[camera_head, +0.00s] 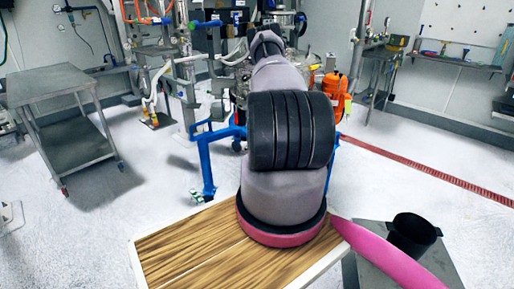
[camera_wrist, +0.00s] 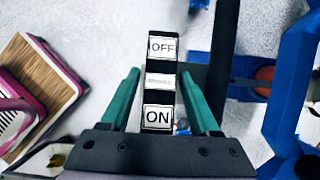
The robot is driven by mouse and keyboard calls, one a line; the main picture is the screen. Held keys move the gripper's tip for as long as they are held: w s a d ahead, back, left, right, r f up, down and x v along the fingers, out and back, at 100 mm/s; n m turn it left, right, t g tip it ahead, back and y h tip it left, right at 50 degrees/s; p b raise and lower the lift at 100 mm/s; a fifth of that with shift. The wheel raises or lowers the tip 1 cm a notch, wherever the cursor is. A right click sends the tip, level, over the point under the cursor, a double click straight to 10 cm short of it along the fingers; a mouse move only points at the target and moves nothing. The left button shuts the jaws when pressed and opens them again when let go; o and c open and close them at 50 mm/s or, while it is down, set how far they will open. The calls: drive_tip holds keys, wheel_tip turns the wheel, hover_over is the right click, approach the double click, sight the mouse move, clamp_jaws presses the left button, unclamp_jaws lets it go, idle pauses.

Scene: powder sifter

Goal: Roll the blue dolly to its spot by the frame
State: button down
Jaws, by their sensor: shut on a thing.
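The blue dolly (camera_head: 208,168) stands on the floor behind my arm in the head view. Its blue bars show to both sides of the arm, and the middle is hidden. In the wrist view, blue frame parts (camera_wrist: 290,85) fill the right side. My gripper (camera_wrist: 159,76) has its two green fingers on either side of a black piece with white OFF and ON labels (camera_wrist: 158,117), and is shut on it. I cannot tell how this piece joins the dolly. The gripper is hidden behind my arm in the head view.
Pipework (camera_head: 185,75) and hoses stand behind the dolly. A red floor strip (camera_head: 430,172) runs at right.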

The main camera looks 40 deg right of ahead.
drive_tip(key=shift+w+d, duration=0.2)
drive_tip(key=shift+c, duration=0.2)
unclamp_jaws()
drive_tip(key=v, duration=1.2)
